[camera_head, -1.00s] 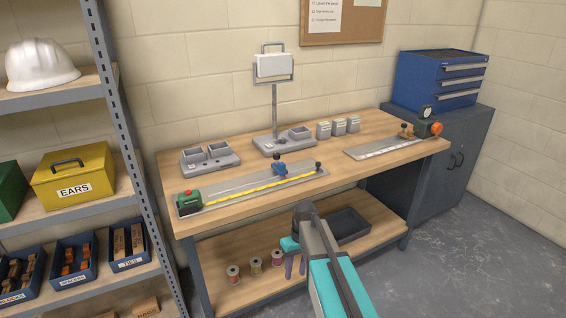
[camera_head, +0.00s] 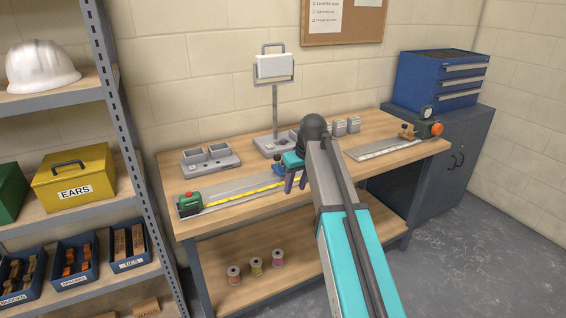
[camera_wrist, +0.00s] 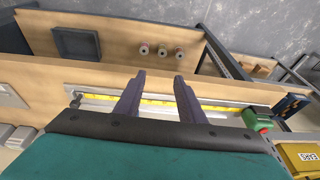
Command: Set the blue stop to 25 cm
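The blue stop (camera_head: 278,168) sits on the measuring rail (camera_head: 230,190), which has a yellow scale and a green end block (camera_head: 188,203) at its left end. My gripper partly covers the stop in the head view, and I cannot make it out in the wrist view. My gripper (camera_head: 296,188) is over the right part of the rail, fingers pointing down. In the wrist view the fingers (camera_wrist: 159,76) are apart with nothing seen between them, and the yellow scale (camera_wrist: 215,108) runs behind them. Whether they touch the stop is hidden.
A grey double tray (camera_head: 210,160) and a stand with a white panel (camera_head: 274,66) are behind the rail. A second rail with an orange knob (camera_head: 437,129) lies at the bench's right. A storage rack (camera_head: 125,120) stands left.

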